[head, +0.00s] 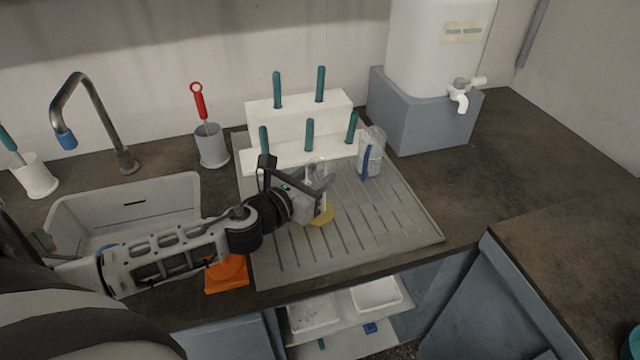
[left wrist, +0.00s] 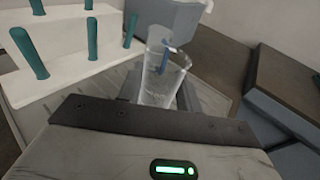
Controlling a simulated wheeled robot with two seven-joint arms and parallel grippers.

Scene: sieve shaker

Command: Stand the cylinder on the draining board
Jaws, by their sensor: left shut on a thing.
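My left gripper (head: 318,188) is shut on a clear cylinder (head: 317,168) with a yellow foot (head: 322,215). It holds the cylinder roughly upright over the middle of the grey ribbed draining board (head: 375,235). The gripper hides much of the cylinder's body, and I cannot tell whether the foot touches the board. In the left wrist view the cylinder's clear body and lipped rim (left wrist: 161,80) stand up beyond the gripper's dark edge, and its foot is hidden. My right gripper is not in view.
A clear vessel with a blue strip (head: 370,155) stands behind right on the board. A white rack with teal pegs (head: 300,110) stands at the back. The sink (head: 180,190) and an orange piece (head: 226,274) lie left. The board's front right is clear.

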